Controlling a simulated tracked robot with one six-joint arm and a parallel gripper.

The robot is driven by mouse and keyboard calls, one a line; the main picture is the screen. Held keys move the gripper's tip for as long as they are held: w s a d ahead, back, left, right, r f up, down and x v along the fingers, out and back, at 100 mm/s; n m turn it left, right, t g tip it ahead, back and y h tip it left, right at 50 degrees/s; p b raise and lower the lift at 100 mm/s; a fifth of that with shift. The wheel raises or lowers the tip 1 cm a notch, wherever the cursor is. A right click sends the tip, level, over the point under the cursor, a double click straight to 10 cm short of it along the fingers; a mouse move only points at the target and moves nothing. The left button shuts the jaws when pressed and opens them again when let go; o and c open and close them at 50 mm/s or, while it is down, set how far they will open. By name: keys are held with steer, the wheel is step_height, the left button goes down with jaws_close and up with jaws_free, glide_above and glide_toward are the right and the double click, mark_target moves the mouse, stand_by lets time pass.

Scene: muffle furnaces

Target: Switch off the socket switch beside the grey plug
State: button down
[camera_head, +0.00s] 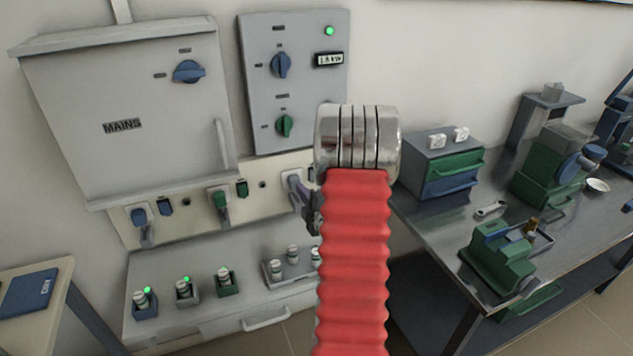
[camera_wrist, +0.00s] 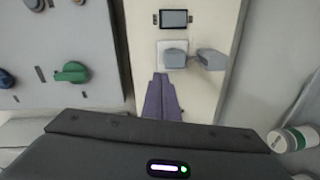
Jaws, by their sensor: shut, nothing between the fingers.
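The grey plug (camera_head: 292,184) sits in the right-hand socket of the beige strip under the mains cabinet, partly hidden by my arm in the head view. In the wrist view the grey plug (camera_wrist: 175,57) stands on a white socket plate. A dark-framed rectangular switch (camera_wrist: 173,18) is on the strip beside it, above it in that view; my arm hides it in the head view. My gripper (camera_wrist: 161,76) has its purple fingers shut and empty, pointing toward the plug, just below it in the wrist view. Contact cannot be told. In the head view my gripper (camera_head: 307,201) shows only partly.
A blue plug (camera_head: 139,216) and a green plug (camera_head: 218,198) with their own switches are farther left. The panel with the green knob (camera_head: 285,126) is above. Small capped fittings (camera_head: 184,289) line the ledge below. A steel bench (camera_head: 436,222) stands at right.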

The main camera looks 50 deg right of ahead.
steer(key=s+d+f+t+h, duration=0.1)
steer(key=s+d+f, duration=0.1)
steer(key=s, duration=0.2)
steer(key=s+d+f+n+t+h, duration=0.1)
steer(key=s+d+f, duration=0.1)
steer(key=s, duration=0.3)
steer(key=shift+d+f, duration=0.2)
steer(key=shift+f, duration=0.6)
steer(key=shift+w, duration=0.1)
steer(key=x, duration=1.4)
